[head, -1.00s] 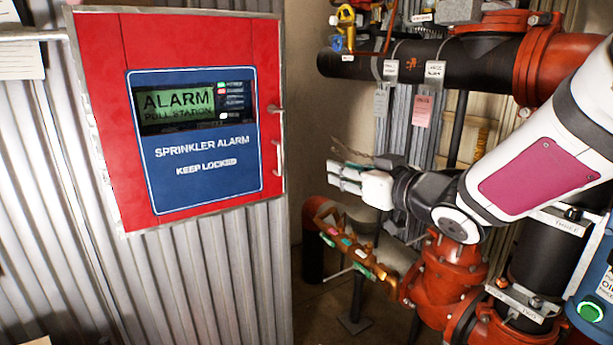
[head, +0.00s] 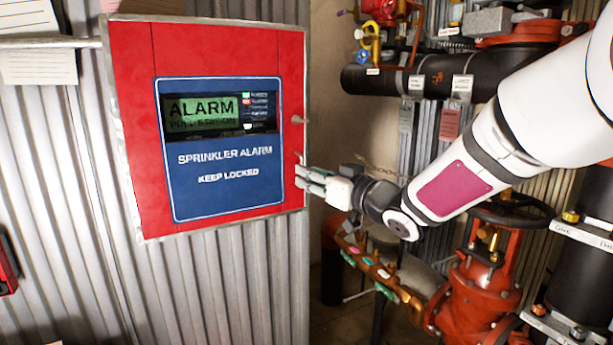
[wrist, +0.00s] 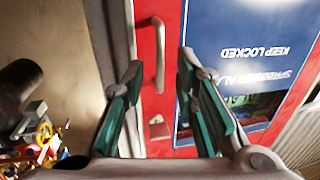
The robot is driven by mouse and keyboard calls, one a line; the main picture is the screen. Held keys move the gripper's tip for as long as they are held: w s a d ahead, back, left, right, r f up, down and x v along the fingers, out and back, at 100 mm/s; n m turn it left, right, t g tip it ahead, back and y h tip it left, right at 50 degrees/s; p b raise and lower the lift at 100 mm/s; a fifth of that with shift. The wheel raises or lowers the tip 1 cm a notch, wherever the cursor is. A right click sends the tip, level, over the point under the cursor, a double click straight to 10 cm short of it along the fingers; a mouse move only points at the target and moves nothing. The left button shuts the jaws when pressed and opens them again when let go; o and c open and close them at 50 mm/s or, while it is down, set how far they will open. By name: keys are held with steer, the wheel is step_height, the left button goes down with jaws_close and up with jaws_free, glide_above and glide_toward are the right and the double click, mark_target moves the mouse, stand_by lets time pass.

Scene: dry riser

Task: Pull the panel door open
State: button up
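The panel door (head: 132,130) is red with a blue "SPRINKLER ALARM KEEP LOCKED" plate (head: 218,200) and a display window. It looks shut on the corrugated wall. Its metal bar handle is on the right edge, mostly hidden behind my gripper in the head view; it shows clearly in the wrist view (wrist: 160,55). My gripper (head: 304,180) is at the door's right edge beside the handle. In the wrist view my gripper (wrist: 162,95) has its two green-padded fingers apart, with the handle ahead, between their lines. Nothing is held. I cannot tell whether a finger touches the door.
A small latch knob (head: 298,119) sits above the handle. To the right are a black pipe (head: 400,80), a red valve (head: 480,290) and a brass manifold (head: 380,272). A rail (head: 50,42) meets the door's upper left. The corrugated wall (head: 230,290) below is clear.

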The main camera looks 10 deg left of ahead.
steer(key=shift+x, duration=1.2)
jaws_close()
